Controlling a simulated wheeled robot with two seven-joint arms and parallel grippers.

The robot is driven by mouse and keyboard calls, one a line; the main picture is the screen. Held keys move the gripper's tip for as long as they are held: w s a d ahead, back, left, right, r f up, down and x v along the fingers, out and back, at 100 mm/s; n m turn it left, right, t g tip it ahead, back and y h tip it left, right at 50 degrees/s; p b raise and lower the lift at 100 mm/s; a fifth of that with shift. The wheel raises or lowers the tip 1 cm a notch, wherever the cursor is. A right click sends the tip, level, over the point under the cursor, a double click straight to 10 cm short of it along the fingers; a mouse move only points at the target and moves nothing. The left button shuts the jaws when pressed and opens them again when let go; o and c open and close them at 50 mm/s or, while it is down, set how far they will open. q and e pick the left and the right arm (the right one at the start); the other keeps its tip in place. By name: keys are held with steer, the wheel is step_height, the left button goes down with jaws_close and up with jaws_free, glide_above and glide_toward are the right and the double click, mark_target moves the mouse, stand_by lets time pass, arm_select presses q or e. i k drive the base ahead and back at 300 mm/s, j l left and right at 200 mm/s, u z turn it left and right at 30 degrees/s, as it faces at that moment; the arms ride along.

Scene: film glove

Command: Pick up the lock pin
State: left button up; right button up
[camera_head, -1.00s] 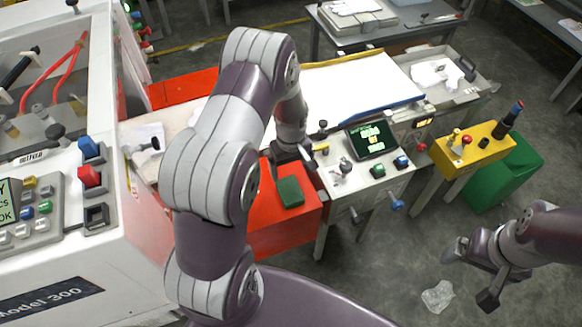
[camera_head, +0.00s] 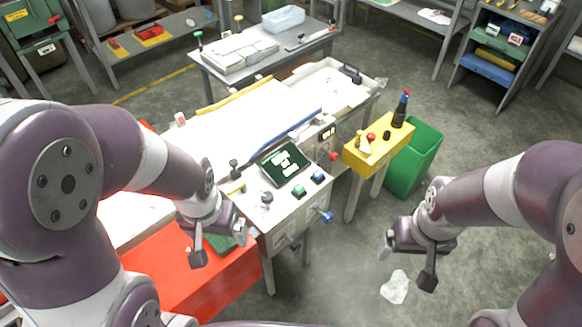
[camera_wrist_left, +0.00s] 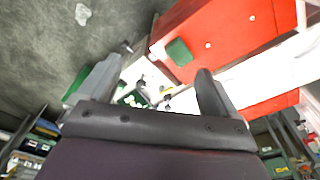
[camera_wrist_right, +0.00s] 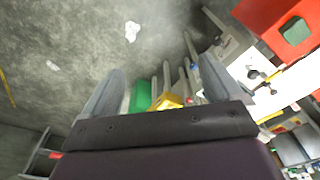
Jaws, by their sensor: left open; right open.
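I cannot tell for sure which part is the lock pin. Small upright pieces stand on the yellow stand (camera_head: 372,160) in the head view: a red knob (camera_head: 371,137), a pale peg, a black knob and a dark bottle-shaped piece (camera_head: 401,108). My left gripper (camera_head: 220,245) is open and empty, over the red surface left of the panel. My right gripper (camera_head: 405,265) is open and empty, over the floor in front of the yellow stand.
A green bin (camera_head: 418,160) stands behind the yellow stand. The red table (camera_head: 205,285) carries a dark green pad, partly hidden by my left gripper. Clear crumpled film (camera_head: 395,287) lies on the floor. A grey table (camera_head: 315,50) stands behind. Floor at right is free.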

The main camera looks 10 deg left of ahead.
mark_target(359, 133)
steer(key=i+l, duration=0.3)
steer(key=i+l+u, duration=0.15)
steer(key=i+l, duration=0.5)
steer(key=i+l+u, duration=0.15)
steer(key=i+l, duration=0.4)
steer(key=l, duration=0.2)
steer(key=i+l+u, duration=0.15)
steer(key=i+l, duration=0.4)
steer(key=l, duration=0.25)
steer(key=i+l+u, duration=0.15)
steer(key=i+l, duration=0.15)
steer(key=l, duration=0.15)
